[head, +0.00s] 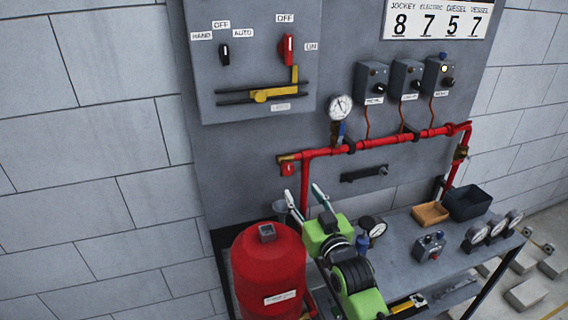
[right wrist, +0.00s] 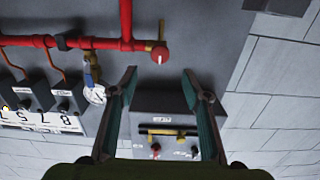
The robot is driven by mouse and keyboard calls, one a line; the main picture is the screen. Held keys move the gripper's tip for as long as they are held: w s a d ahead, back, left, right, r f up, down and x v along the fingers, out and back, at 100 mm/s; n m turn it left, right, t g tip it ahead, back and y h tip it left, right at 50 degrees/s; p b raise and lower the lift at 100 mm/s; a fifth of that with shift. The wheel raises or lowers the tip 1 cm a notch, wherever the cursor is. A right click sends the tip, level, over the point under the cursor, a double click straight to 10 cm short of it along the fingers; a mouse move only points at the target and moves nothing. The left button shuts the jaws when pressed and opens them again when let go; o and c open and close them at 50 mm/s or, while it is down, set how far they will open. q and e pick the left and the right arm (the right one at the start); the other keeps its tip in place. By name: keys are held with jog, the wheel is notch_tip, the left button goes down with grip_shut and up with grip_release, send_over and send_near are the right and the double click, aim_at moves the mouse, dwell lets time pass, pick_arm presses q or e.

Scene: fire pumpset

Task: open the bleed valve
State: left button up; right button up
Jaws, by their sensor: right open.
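A red pipe (head: 375,143) crosses the grey board. At its left end is a brass fitting with a small red handle (head: 288,169); in the right wrist view this red handle (right wrist: 160,55) shows as a round face beside a brass stem. A blue-handled valve (head: 341,131) sits under the pressure gauge (head: 340,107), and shows in the right wrist view (right wrist: 92,75). No readable label tells which is the bleed valve. My right gripper (head: 305,199) is open and empty below the red handle, apart from it. In the wrist view its fingers (right wrist: 159,76) are spread wide. My left gripper is not seen.
A control box (head: 252,60) with switches and a yellow lever hangs above. A red tank (head: 268,265) stands left of my right arm. The bench (head: 400,248) to the right holds gauges, a dark bin (head: 468,203) and an orange tray (head: 430,214).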

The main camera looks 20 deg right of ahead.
jog(key=p, duration=0.1)
send_near(289, 171)
jog(key=w, duration=0.5)
jog(key=w+p, duration=0.1)
jog(key=w, duration=0.3)
jog(key=shift+a+r, duration=0.15)
jog(key=shift+a, duration=0.05)
jog(key=shift+w+p, duration=0.35)
jog(key=shift+w, duration=0.65)
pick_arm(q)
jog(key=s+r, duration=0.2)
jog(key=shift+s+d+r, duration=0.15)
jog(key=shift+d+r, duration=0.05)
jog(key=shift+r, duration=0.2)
pick_arm(e)
jog(key=c, duration=1.1)
